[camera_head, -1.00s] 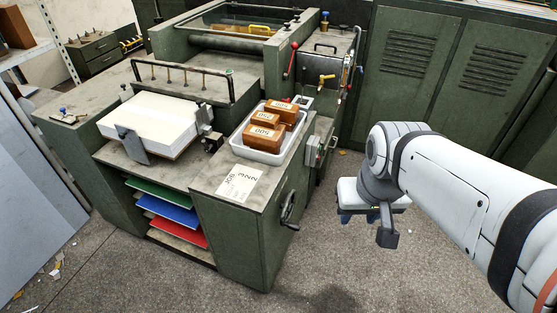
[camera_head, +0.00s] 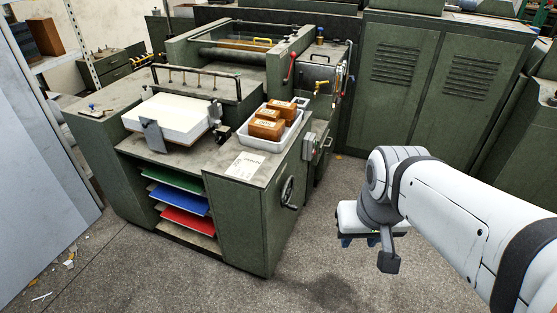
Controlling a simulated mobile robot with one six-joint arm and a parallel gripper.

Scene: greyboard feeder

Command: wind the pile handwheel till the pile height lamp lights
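The pile handwheel (camera_head: 288,192) is a dark spoked wheel on the right side of the green feeder's front cabinet. My gripper (camera_head: 358,241) hangs to the right of the handwheel, apart from it, over the floor. Its fingers are partly hidden under the white wrist body, so I cannot tell if they are open. The paper pile (camera_head: 172,118) is a white stack on the feeder top. A small grey box (camera_head: 309,146) with tiny coloured parts sits on the feeder's side above the wheel. I cannot make out a pile height lamp or whether one is lit.
A white tray (camera_head: 245,138) with brown blocks stands on the feeder top beside a printed sheet (camera_head: 245,165). Coloured boards lie on shelves below the pile. Green cabinets (camera_head: 398,75) stand behind. The floor (camera_head: 335,185) between wheel and gripper is clear.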

